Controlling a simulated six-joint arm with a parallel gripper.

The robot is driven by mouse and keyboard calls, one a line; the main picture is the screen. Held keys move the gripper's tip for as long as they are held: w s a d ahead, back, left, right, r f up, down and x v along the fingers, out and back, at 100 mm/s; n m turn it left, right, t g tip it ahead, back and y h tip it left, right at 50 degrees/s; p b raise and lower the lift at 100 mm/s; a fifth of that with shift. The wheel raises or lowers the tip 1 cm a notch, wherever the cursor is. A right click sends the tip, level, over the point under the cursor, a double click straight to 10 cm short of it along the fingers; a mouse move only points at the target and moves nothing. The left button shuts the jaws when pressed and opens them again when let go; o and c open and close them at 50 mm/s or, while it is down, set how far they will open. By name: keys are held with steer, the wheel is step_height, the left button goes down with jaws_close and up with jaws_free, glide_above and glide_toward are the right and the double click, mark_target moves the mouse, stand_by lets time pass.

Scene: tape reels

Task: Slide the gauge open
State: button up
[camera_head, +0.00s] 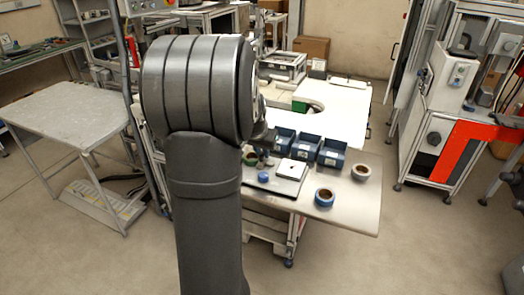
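No gauge can be made out for certain. A flat dark-edged tray or plate (262,183) lies on the near worktable, partly hidden behind my arm. A white square piece (291,169) with a small dark mark sits on its right part, and a small blue item (263,177) sits near the front. My large dark arm fills the left middle of the view. My gripper (256,160) is mostly behind it, small and dark, over or near the plate's left part. Its fingers are too small and hidden to read, and I cannot tell whether it touches anything.
Two tape reels, one blue-sided (324,204) and one pale (361,178), lie on the worktable (352,212) to the right. Blue bins (331,158) stand in a row behind the plate. The table's front right corner is clear. A grey side table (68,110) stands left.

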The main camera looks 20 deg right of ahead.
jaws_close()
steer(key=shift+s+d, duration=1)
steer(key=shift+o, duration=2.3)
jaws_free()
steer(key=shift+o, duration=0.3)
steer(key=shift+r, duration=0.1)
steer(key=v, duration=1.7)
steer(key=shift+s+a+r, duration=0.1)
steer(key=shift+a+r, duration=0.05)
step_height(320, 180, up, 8)
